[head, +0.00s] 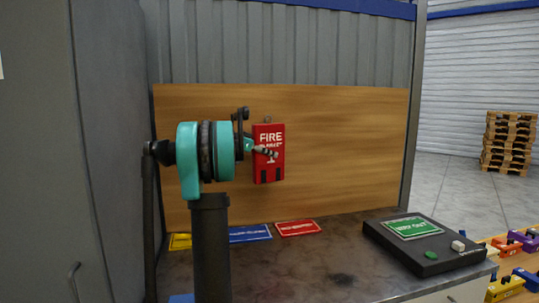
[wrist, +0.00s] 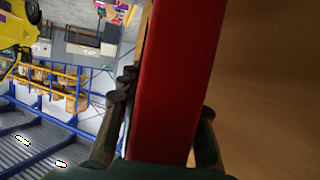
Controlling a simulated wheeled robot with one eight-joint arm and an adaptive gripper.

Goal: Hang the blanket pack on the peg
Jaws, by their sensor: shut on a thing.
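The blanket pack (head: 277,168) is a flat red pack with white "FIRE" lettering and two black strips at its bottom. It is upright in front of the wooden board, with a small grey loop (head: 267,120) at its top. My gripper (head: 264,152) is shut on the pack, with a finger across its front. In the wrist view the red pack (wrist: 180,75) fills the gap between the two fingers of my gripper (wrist: 163,110). I cannot make out the peg in either view, nor tell whether the loop touches anything.
The wooden board (head: 345,140) rises behind the bench (head: 335,265). Yellow, blue (head: 250,234) and red (head: 298,228) cards lie along its back. A black box (head: 420,255) with a green sign stands at right. A grey cabinet (head: 110,150) closes off the left.

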